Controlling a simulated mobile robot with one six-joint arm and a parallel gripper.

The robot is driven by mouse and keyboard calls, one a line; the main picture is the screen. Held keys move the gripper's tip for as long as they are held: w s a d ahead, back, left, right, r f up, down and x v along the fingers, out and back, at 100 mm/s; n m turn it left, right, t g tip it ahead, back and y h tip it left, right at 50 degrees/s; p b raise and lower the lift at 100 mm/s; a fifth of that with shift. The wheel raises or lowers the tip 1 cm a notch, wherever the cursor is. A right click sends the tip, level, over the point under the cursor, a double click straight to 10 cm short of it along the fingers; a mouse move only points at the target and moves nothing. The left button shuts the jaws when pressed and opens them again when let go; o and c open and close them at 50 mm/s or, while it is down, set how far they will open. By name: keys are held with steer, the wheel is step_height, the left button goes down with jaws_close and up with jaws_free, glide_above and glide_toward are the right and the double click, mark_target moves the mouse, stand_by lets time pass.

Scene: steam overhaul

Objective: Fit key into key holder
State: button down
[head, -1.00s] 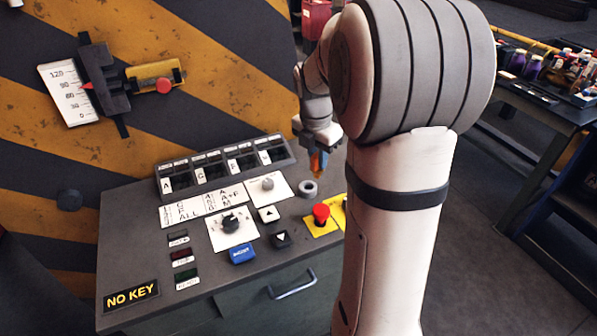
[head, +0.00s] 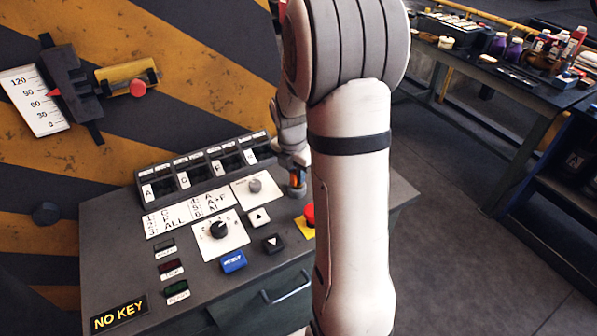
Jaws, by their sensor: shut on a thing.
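My gripper (head: 297,168) hangs over the right part of the grey control console, partly hidden behind my own arm. It is shut on a small blue and orange key (head: 297,180), of which only a little shows below the jaws. The key holder, a round grey ring (head: 297,192), stands on the console right under the key. The key's lower end meets or nearly meets the ring. I cannot tell whether it is inside. A sign with "NO KEY" (head: 119,314) is at the console's front left corner.
The console (head: 110,245) carries a row of slots (head: 205,168), a black knob (head: 219,230), a blue button (head: 233,261), arrow buttons (head: 259,217) and a red button (head: 309,214) close to the ring. A workbench with bottles (head: 497,45) stands at the right. The floor between is clear.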

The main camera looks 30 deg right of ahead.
steer(key=shift+f, duration=0.5)
steer(key=c, duration=1.4)
jaws_free()
steer(key=shift+r, duration=0.1)
steer(key=shift+o, duration=0.2)
